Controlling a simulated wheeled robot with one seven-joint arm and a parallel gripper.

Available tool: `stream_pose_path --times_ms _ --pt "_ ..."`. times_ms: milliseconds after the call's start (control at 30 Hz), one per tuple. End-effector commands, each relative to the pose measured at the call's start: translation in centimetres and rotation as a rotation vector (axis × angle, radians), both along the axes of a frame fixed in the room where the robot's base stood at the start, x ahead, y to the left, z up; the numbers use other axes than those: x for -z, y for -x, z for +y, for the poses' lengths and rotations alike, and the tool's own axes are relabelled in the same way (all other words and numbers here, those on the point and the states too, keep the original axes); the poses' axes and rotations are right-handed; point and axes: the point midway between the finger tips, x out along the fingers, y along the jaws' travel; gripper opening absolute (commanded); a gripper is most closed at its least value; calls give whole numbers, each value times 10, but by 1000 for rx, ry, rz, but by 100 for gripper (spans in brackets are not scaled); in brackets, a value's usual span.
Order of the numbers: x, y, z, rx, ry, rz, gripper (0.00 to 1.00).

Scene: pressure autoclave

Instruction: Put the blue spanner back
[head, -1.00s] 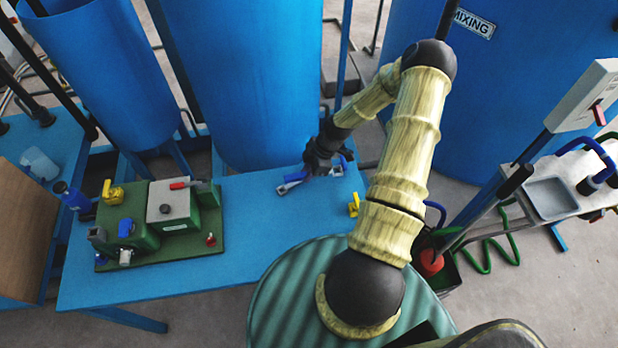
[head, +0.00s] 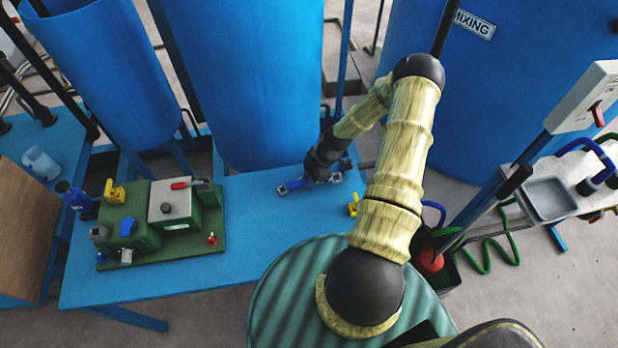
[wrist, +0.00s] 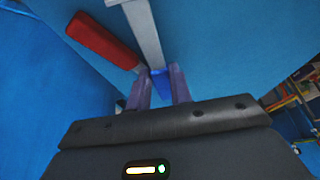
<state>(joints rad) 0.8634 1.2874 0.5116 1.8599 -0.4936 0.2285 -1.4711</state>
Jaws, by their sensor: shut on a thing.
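The blue spanner lies at or just above the blue table (head: 240,225), near its far right part; blue and silver parts (head: 292,185) show left of my gripper (head: 320,173) in the head view. In the wrist view my gripper (wrist: 162,78) is shut on the blue spanner, whose blue part (wrist: 159,88) shows between the fingers. A grey metal bar (wrist: 145,35) runs away from the fingertips. My wrist hides much of the tool in the head view, and I cannot tell whether it is clear of the table.
A red-handled thing (wrist: 103,41) lies beside the grey bar. A green machine (head: 155,222) with a yellow tap stands at the table's left. A small yellow piece (head: 353,205) is at the right edge. Large blue tanks (head: 245,80) stand behind. The table's middle is clear.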

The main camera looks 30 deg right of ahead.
Motion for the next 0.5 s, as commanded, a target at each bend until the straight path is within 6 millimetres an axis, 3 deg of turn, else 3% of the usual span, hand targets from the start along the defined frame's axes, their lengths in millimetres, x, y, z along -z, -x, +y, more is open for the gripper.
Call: stream_pose_path --times_ms 400,433,500 --pt "11 0 0 0 0 0 0" --pt "10 0 0 0 0 0 27" --pt "10 0 0 0 0 0 41"
